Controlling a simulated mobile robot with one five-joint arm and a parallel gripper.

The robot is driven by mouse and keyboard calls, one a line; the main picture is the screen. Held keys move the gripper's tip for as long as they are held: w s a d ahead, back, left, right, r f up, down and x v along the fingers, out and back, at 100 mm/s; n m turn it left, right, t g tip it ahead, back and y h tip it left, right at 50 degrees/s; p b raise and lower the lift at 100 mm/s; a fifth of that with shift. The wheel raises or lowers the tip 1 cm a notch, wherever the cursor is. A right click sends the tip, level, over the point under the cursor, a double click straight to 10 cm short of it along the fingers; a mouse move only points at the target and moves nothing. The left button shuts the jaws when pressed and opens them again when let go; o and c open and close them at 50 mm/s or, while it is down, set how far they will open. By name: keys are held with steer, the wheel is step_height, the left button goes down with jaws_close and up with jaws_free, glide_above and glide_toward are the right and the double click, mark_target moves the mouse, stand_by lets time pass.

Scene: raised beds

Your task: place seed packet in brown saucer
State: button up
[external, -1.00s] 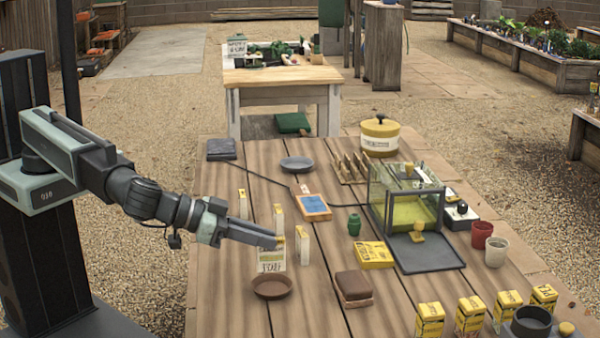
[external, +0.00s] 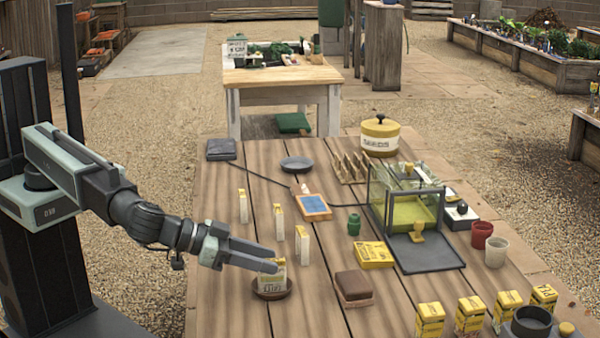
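A cream seed packet with a yellow top (external: 277,277) stands roughly upright in the brown saucer (external: 272,293), near the front left of the table. My gripper (external: 277,260) is at the packet's top. Its two dark fingers show a gap between them, one on the far side and one on the near side of the top. The near finger hides part of the packet's upper end. The packet's base is hidden inside the saucer's rim.
Several slim yellow-topped packets, one of them (external: 302,245), stand behind the saucer. A brown block (external: 353,288) lies to its right. A yellow box (external: 374,254) and a clear case (external: 405,195) are farther right. Bare planks lie in front of the saucer.

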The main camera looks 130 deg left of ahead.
steer(key=shift+r+p, duration=0.25)
steer(key=shift+p, duration=0.05)
steer(key=p+v, duration=0.4)
steer(key=v, duration=0.8)
steer(key=shift+f, duration=0.2)
